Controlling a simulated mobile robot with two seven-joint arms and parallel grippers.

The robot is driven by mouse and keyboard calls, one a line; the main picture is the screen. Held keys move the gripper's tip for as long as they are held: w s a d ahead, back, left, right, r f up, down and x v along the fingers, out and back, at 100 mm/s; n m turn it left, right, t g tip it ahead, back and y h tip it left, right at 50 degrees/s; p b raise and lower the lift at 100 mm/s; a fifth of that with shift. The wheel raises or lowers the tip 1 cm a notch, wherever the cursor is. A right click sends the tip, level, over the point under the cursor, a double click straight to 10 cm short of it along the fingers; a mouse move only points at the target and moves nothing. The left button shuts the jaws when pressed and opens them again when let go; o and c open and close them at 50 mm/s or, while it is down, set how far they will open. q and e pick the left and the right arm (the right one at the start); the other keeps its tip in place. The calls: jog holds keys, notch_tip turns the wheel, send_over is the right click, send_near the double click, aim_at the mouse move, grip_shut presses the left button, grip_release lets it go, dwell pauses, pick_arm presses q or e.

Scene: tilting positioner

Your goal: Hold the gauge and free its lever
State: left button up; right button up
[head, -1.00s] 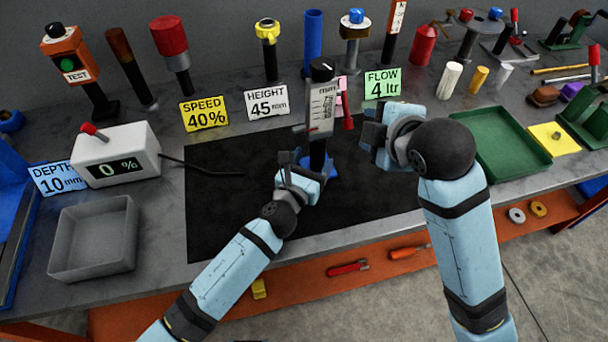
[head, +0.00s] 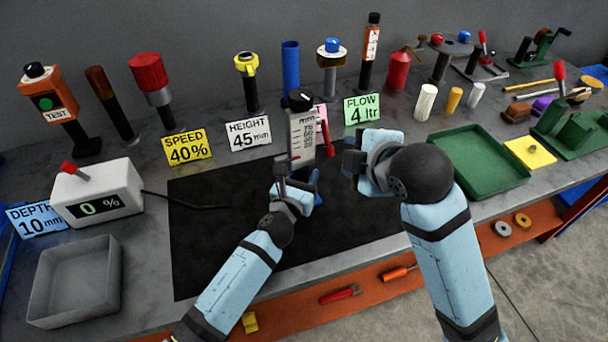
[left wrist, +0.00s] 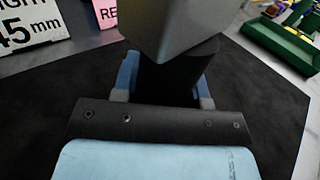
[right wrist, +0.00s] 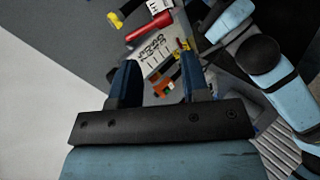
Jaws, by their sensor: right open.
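The gauge (head: 302,138) is a grey scale block with a black knob on top, standing on the black mat. Its red lever (head: 324,137) hangs at its right side. My left gripper (head: 296,182) is low at the gauge's front. In the left wrist view its fingers stand on both sides of the gauge's dark post (left wrist: 170,80); whether they press on it is unclear. My right gripper (head: 358,165) is open and empty, right of the gauge and apart from it. In the right wrist view the gauge's scale (right wrist: 158,52) and the red lever (right wrist: 149,27) show beyond its fingers.
A black mat (head: 220,245) lies under the gauge, with free room at its left. A white readout box (head: 98,192) showing 0 % and a grey tray (head: 75,280) stand left. A green tray (head: 480,162) lies right. Signs and upright tools line the back.

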jog(key=shift+w, duration=0.25)
jog(key=c, duration=0.6)
jog(key=w+r+t+y, duration=0.1)
jog(key=w, duration=0.3)
jog(key=w+a+r+m+t+y, duration=0.1)
jog(key=w+r, duration=0.1)
jog(key=w, duration=0.2)
jog(key=w+a+r+m+y, duration=0.1)
jog(key=w+r+y, duration=0.1)
jog(key=w, duration=0.2)
jog(key=shift+w+a+r+t, duration=0.1)
jog(key=shift+w+a+t, duration=0.15)
jog(key=shift+t, duration=0.15)
grip_shut()
jog(key=w+f+m+g, duration=0.1)
jog(key=w+f+g, duration=0.3)
jog(key=f+g, duration=0.3)
jog(key=s+d+r+m+g+h, duration=0.1)
jog(key=d+r+m+g, duration=0.2)
jog(key=d+g, duration=0.5)
jog(key=shift+d+g, duration=0.3)
jog(key=shift+d, duration=0.3)
jog(key=shift+s, duration=0.1)
